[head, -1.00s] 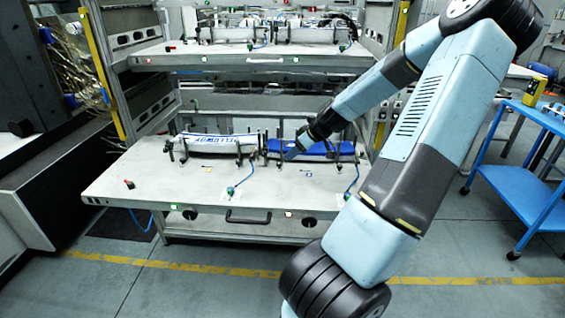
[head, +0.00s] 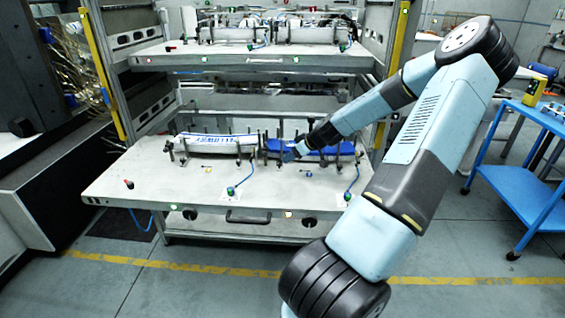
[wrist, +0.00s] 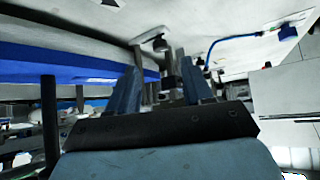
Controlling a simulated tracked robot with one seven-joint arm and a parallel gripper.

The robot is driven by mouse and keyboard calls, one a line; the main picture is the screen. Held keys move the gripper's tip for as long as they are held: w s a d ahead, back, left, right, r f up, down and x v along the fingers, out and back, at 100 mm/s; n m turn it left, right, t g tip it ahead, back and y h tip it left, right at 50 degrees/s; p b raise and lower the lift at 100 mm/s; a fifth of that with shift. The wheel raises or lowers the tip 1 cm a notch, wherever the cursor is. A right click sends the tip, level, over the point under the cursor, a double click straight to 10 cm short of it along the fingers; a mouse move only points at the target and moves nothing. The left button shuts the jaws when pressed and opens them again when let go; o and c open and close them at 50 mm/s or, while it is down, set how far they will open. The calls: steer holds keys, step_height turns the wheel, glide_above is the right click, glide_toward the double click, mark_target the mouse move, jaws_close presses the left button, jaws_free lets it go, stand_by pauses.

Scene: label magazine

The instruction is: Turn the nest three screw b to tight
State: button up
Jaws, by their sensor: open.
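The lower shelf (head: 130,180) holds two nests with dark posts. The right nest holds a blue label stack (head: 335,149); the left nest holds a white stack with blue lettering (head: 215,144). My gripper (head: 288,156) is at the front left of the blue stack, low over the shelf. In the wrist view my gripper (wrist: 158,72) is open, its two fingers apart. A dark post with a fitting (wrist: 169,62) shows between and beyond the fingertips; I cannot tell whether they touch it. The blue stack (wrist: 60,66) lies to their left. I cannot tell which screw is screw b.
An upper shelf (head: 230,58) with more nests is above. A blue hose (head: 352,180) runs down the shelf right of my gripper. The front of the lower shelf is mostly clear. A blue cart (head: 520,185) stands at the right.

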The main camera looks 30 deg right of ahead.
mark_target(280, 163)
steer(key=x, duration=0.6)
steer(key=shift+w+f, duration=0.1)
steer(key=shift+w, duration=0.05)
steer(key=shift+c, duration=0.4)
jaws_close()
